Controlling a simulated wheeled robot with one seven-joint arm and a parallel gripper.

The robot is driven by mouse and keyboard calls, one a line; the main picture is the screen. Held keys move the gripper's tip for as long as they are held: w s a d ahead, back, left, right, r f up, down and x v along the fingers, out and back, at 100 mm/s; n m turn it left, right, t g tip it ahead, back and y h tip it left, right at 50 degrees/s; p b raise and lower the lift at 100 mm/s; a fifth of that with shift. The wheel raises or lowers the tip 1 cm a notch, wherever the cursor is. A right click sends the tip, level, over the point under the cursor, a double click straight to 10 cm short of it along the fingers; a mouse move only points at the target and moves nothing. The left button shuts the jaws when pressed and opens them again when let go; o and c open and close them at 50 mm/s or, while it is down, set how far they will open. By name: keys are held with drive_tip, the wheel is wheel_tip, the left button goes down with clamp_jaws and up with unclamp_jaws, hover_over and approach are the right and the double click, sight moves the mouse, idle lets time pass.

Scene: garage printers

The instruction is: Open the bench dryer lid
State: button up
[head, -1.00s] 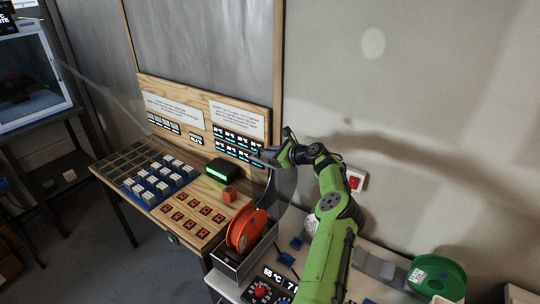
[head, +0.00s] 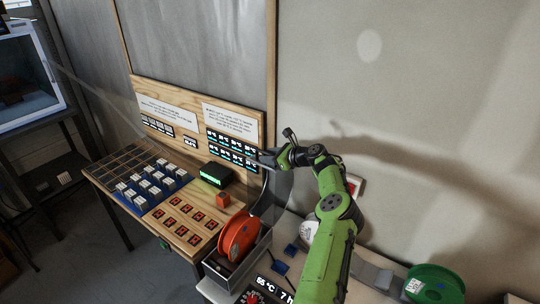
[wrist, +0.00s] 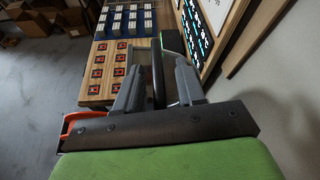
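The bench dryer (head: 228,272) is an open-topped grey box at the front of the bench, with an orange spool (head: 236,240) standing in it. Its smoky see-through lid (head: 276,194) stands raised, steeply tilted behind the spool. My gripper (head: 264,158) is at the lid's upper end, in front of the wooden board. In the wrist view, the two grey fingers of my gripper (wrist: 158,75) are apart with a thin dark bar (wrist: 158,78) between them. It looks like part of the lid, and I see gaps beside it. The orange spool's edge (wrist: 68,124) shows at the left.
A wooden board (head: 262,130) with labels and small displays stands behind the bench. A black box with a green display (head: 213,175) and a small orange cube (head: 222,199) are left of the lid. A green spool (head: 432,284) lies at the right.

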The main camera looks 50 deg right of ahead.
drive_tip(key=shift+s+r, duration=0.1)
drive_tip(key=shift+r, duration=0.15)
drive_tip(key=b+v, duration=0.2)
drive_tip(key=v, duration=1.3)
drive_tip(key=shift+s, duration=0.3)
drive_tip(key=shift+w+a, duration=0.1)
drive_tip(key=shift+a, duration=0.05)
